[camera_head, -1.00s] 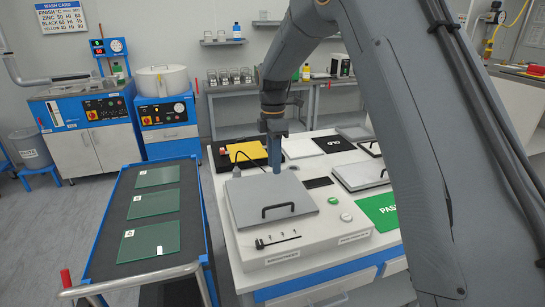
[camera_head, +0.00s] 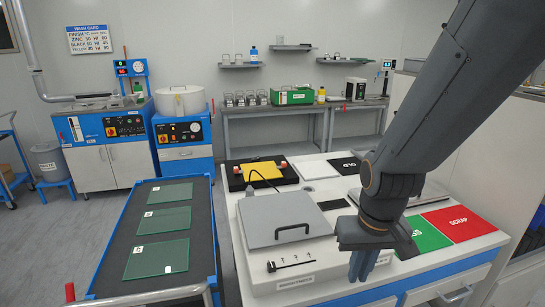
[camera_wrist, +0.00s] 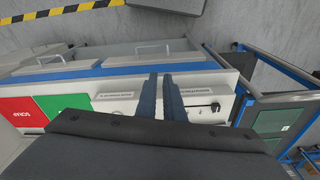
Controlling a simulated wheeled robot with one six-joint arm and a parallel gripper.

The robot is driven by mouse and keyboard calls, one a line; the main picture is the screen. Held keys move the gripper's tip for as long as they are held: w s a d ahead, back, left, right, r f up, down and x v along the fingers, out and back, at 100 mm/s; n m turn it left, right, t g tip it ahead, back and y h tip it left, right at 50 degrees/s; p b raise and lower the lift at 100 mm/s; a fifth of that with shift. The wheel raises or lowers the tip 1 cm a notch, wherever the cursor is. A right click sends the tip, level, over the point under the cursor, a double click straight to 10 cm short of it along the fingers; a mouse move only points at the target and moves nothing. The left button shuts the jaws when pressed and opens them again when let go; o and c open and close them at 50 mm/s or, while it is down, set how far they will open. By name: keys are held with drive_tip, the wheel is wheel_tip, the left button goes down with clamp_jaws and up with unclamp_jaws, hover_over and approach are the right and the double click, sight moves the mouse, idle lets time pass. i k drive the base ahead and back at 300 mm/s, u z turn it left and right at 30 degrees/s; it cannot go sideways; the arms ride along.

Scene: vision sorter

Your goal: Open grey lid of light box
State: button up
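The light box is a white box (camera_head: 290,283) on the bench, with the flat grey lid (camera_head: 270,213) lying shut on top. A black bar handle (camera_head: 292,231) stands near the lid's front edge. My gripper (camera_head: 362,272) hangs fingers down to the right of the lid and its handle, apart from both. In the wrist view my gripper's two fingers (camera_wrist: 160,80) point over the bench front with a narrow empty gap between them. The lid and handle do not show clearly there.
A green mat (camera_head: 425,234) and a red SCRAP mat (camera_head: 462,223) lie to the right. A blue cart (camera_head: 110,260) with several glass plates stands left. A black tray with a yellow sheet (camera_head: 262,171) lies behind the lid.

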sight(288, 216)
drive_tip(key=z, duration=1.55)
drive_tip(key=k, duration=0.85)
drive_tip(key=u, duration=1.3)
drive_tip(key=i, duration=0.5)
drive_tip(key=u, duration=0.1)
